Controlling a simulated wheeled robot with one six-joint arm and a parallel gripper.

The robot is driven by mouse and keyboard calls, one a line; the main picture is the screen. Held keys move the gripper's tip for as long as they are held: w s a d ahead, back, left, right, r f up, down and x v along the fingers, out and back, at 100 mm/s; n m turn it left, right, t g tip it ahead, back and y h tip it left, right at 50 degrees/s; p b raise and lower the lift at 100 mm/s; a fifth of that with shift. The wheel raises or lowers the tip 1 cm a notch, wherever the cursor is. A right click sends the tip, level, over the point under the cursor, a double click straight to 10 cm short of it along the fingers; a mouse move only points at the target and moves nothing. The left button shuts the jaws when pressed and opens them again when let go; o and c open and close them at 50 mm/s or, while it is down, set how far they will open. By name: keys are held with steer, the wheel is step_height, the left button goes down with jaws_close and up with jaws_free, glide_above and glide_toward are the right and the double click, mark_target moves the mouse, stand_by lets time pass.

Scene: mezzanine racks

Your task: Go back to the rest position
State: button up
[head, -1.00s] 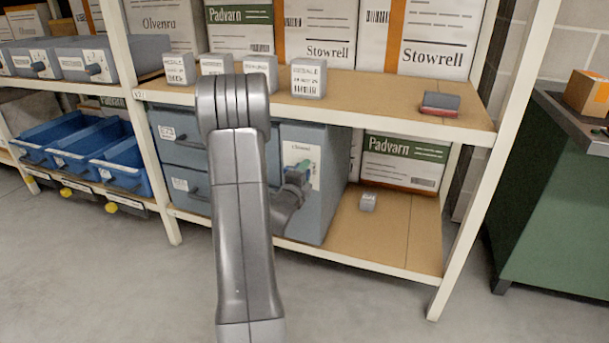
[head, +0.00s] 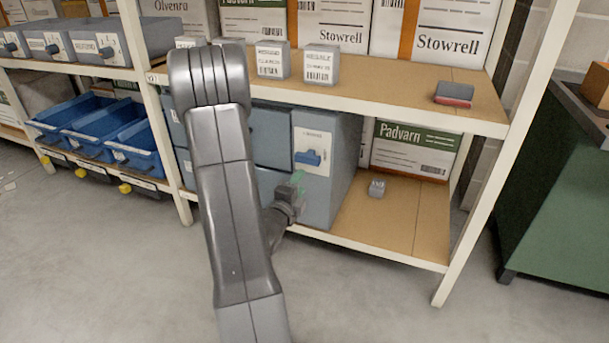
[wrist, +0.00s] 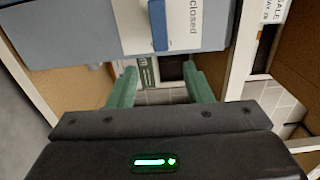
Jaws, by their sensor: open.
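My gripper (head: 296,182) is low in front of the grey-blue cabinet (head: 340,165) on the lower shelf, its green fingers partly hidden behind its dark body. In the wrist view my gripper (wrist: 160,85) has its two green fingers wide apart with nothing between them. The blue handle (head: 308,157) sits on the cabinet's pale label plate, above and apart from the fingers. In the wrist view the handle (wrist: 159,25) lies beyond the fingertips, beside the printed word "closed". My grey arm hides part of the cabinet's drawers.
The shelf board (head: 400,90) above the cabinet holds small grey labelled boxes (head: 322,64) and a red-and-grey block (head: 454,94). Blue bins (head: 130,150) stand left, a green cabinet (head: 560,190) right. The floor in front is clear.

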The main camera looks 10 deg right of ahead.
mark_target(314, 163)
steer(key=shift+s+a, duration=0.15)
steer(key=shift+s, duration=0.15)
steer(key=b+x, duration=0.2)
steer(key=x, duration=1.2)
